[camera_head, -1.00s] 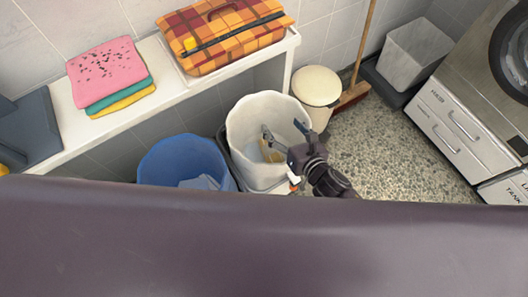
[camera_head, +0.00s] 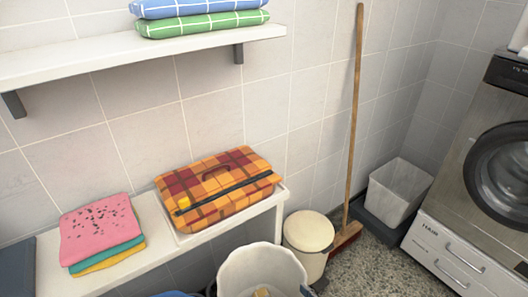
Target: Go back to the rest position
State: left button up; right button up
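Neither of my grippers is in the head view now, and no part of my arms shows. A white bin (camera_head: 262,262) stands at the bottom middle, cut off by the frame edge, with something yellowish inside it. A sliver of a blue bin (camera_head: 172,294) shows at the bottom edge to its left. A stack of pink, teal and yellow towels (camera_head: 100,232) lies on a white bench (camera_head: 152,212). An orange plaid carrier (camera_head: 218,190) sits on a white tray at the bench's right end.
A wall shelf (camera_head: 120,52) holds folded blue and green checked towels (camera_head: 200,18). A cream lidded bin (camera_head: 308,235), a broom (camera_head: 355,120) and a grey bin (camera_head: 395,190) stand right of the bench. A washing machine (camera_head: 490,170) stands at the far right. Little floor shows.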

jog(key=s+d+r+m+g+h, duration=0.15)
jog(key=d+m+h, duration=0.65)
jog(key=m, duration=1.1)
jog(key=s+d+m+g+y, duration=0.1)
jog(key=s+d+m+g, duration=0.2)
jog(key=s+m, duration=0.5)
jog(key=s+d+m+g+y, duration=0.1)
jog(key=s+d+m+g, duration=0.3)
jog(key=s+m, duration=0.45)
notch_tip(320, 180, down, 27)
jog(key=m+g, duration=0.1)
jog(key=m, duration=0.1)
jog(key=s+d+f+g, duration=0.1)
jog(key=s+d+f, duration=0.1)
jog(key=s+f, duration=1.2)
jog(key=shift+s+d+f+n+h, duration=0.15)
jog(key=shift+s+d+n+h, duration=0.2)
jog(key=shift+s, duration=0.8)
jog(key=shift+s+d+f, duration=0.1)
jog(key=shift+s+f, duration=0.1)
jog(key=shift+s, duration=0.3)
jog(key=shift+c, duration=0.3)
